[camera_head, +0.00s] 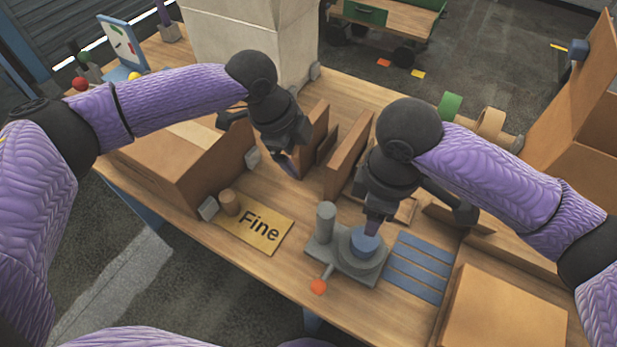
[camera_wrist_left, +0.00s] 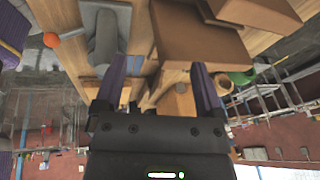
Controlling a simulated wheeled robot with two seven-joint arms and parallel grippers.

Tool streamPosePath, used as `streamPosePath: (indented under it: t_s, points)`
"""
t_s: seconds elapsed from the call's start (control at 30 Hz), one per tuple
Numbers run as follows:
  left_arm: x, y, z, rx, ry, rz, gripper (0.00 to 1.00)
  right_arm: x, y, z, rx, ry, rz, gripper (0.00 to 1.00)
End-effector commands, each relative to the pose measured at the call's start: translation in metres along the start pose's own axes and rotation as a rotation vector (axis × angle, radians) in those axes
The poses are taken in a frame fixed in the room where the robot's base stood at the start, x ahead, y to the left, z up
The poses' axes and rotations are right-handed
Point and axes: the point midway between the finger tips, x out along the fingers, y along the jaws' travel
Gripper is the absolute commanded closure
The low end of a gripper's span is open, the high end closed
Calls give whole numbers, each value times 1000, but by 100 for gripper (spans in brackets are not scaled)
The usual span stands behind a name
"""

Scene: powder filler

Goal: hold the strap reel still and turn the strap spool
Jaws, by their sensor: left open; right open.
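A grey device (camera_head: 335,250) stands near the table's front edge, with an upright post, a round base and a crank ending in an orange knob (camera_head: 318,287). A blue cylinder (camera_head: 364,245) sits on its round base. These look like the reel and spool, but no label confirms it. My right gripper (camera_head: 372,222) is open, pointing down just above or at the cylinder; contact is unclear. My left gripper (camera_head: 291,168) is open beside upright brown panels, left of and behind the device. Its spread purple fingers show in the left wrist view (camera_wrist_left: 160,85), with nothing clearly gripped.
A brown carton (camera_head: 185,165) and a yellow "Fine" card (camera_head: 258,230) lie left. Upright brown panels (camera_head: 345,155) stand in the middle. Blue strips (camera_head: 418,268) lie right of the device. Another box (camera_head: 505,310) is at front right. A green piece (camera_head: 450,106) stands behind.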

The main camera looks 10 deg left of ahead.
Motion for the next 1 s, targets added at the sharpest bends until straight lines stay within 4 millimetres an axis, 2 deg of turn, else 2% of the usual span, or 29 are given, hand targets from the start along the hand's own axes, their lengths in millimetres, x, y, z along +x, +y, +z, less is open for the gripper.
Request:
streamPosePath:
  t_s: [0.03,0.1,0.23,0.33,0.5,0.7,1.0]
  points:
    - [3,17,-16,29,47,76,11,0,0,0,0,0,0,41]
    - [3,36,-31,64,99,163,11,0,0,0,0,0,0,41]
    - [4,53,-45,99,148,239,11,0,0,0,0,0,0,41]
    - [17,59,-48,102,152,250,11,0,0,0,0,0,0,41]
    - [56,68,-52,99,150,249,11,0,0,0,0,0,0,41]
    - [89,76,-57,99,150,245,11,0,0,0,0,0,0,41]
    - [97,78,-57,98,148,243,11,0,0,0,0,0,0,41]
